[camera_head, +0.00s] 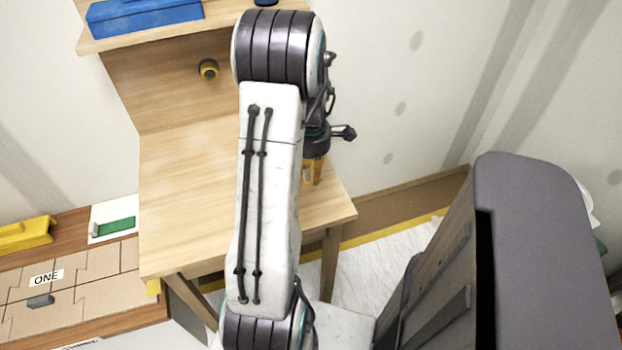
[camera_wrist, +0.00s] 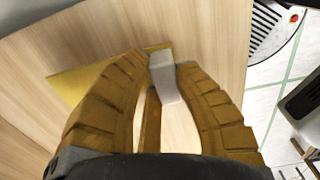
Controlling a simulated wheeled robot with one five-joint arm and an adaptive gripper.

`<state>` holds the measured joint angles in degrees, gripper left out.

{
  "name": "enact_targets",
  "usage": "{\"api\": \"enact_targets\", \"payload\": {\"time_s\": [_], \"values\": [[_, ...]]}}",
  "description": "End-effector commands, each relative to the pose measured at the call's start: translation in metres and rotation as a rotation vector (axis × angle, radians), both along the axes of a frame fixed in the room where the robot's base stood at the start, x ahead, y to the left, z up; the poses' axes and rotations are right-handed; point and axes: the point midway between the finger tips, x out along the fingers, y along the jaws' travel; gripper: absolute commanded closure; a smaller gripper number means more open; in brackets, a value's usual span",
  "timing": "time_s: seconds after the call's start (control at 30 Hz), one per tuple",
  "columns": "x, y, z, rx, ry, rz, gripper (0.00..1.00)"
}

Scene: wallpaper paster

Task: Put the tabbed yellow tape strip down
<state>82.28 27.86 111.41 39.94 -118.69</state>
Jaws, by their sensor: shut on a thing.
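The yellow tape strip (camera_wrist: 80,82) shows in the wrist view, lying flat across the wooden surface behind my left finger. Its pale grey tab (camera_wrist: 163,75) stands up between my fingertips. My gripper (camera_wrist: 164,68) is shut on that tab. In the head view my gripper (camera_head: 314,170) points down over the right part of the wooden desk (camera_head: 190,190), partly hidden by my arm. The strip cannot be made out in the head view. I cannot tell whether the strip touches the desk or hangs just above it.
A shelf (camera_head: 150,37) at the back carries a blue box (camera_head: 145,17). A small yellow and black round thing (camera_head: 208,69) is at the desk's back panel. A tiled board (camera_head: 90,285) lies at left. A tall grey-topped unit (camera_head: 530,210) stands right. The desk's left part is clear.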

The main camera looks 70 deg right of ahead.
Motion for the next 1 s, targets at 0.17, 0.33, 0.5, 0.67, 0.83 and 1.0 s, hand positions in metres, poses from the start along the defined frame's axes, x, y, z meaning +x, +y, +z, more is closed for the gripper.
{"api": "enact_targets", "payload": {"time_s": [0.17,0.33,0.5,0.67,0.83,1.0], "values": [[0.0,0.002,-0.02,0.007,0.001,0.0,1.0],[0.0,0.001,-0.036,0.004,0.0,0.0,1.0],[0.0,0.0,-0.039,0.001,0.001,0.0,1.0],[0.0,0.001,-0.039,0.001,0.001,0.0,1.0],[0.0,0.001,-0.04,0.001,0.0,0.0,0.69],[0.0,0.001,-0.04,0.001,0.0,0.0,0.54]]}}
